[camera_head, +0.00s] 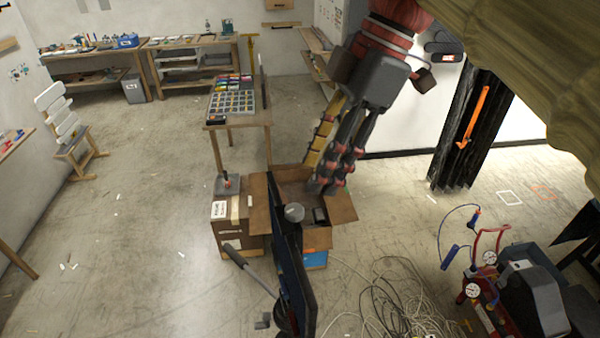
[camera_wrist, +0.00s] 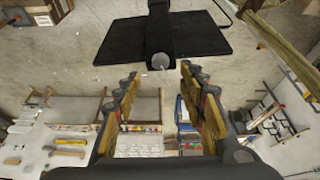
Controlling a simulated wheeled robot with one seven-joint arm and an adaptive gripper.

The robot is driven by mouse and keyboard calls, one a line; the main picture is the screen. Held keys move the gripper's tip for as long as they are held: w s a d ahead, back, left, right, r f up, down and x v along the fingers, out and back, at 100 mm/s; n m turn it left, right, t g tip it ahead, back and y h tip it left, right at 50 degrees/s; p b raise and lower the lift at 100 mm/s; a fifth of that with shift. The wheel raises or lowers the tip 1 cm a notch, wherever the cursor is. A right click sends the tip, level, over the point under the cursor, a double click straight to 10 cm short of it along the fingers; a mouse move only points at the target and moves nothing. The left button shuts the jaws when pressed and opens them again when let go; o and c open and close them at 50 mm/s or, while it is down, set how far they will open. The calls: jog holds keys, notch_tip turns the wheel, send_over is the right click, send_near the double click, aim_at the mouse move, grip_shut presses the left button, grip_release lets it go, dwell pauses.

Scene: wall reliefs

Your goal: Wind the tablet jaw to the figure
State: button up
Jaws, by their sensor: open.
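A thin dark panel (camera_head: 290,265), perhaps the tablet, stands nearly edge-on at the bottom centre of the head view. A grey round knob (camera_head: 294,212) shows at its top. In the wrist view a flat black plate (camera_wrist: 115,42) has a thick black bar across it, ending in a small grey round end (camera_wrist: 160,62). Whether these are the same parts, I cannot tell. No figure or scale is readable. My gripper (camera_head: 322,183) is open and appears empty, above the cardboard box behind the knob in the head view. In the wrist view its fingers (camera_wrist: 160,73) are spread below the grey end, apart from it.
An open cardboard box (camera_head: 342,205) lies below my gripper. A table with a sectioned tray (camera_head: 234,98) stands behind. Loose cables (camera_head: 400,305) and a red-framed machine with gauges (camera_head: 490,275) are at the lower right. The floor at left is mostly clear.

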aim_at(295, 208)
jog(key=x, duration=0.7)
jog(key=shift+s+a+f, duration=0.15)
jog(key=shift+a, duration=0.1)
jog(key=shift+c, duration=1.3)
jog(key=c, duration=0.8)
grip_shut()
